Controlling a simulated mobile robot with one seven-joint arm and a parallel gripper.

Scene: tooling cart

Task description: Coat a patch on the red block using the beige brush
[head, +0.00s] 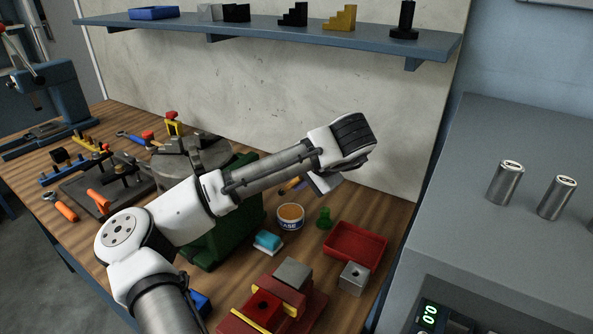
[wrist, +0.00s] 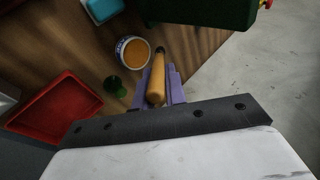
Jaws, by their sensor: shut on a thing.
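My gripper (wrist: 160,86) has purple fingers shut on the beige brush (wrist: 157,92). The brush's rounded handle faces the wrist camera and its far end is dark. In the head view my gripper (head: 312,184) is behind the tin, and part of the brush (head: 291,184) shows to its left.
A red tray (head: 356,242), a green object (head: 325,218), a blue-and-white sponge-like piece (head: 267,242) and a grey block (head: 353,279) surround the tin. A green machine base (head: 222,230) stands left. The wall (head: 300,100) and shelf (head: 260,32) are behind. A grey cabinet (head: 480,230) is right.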

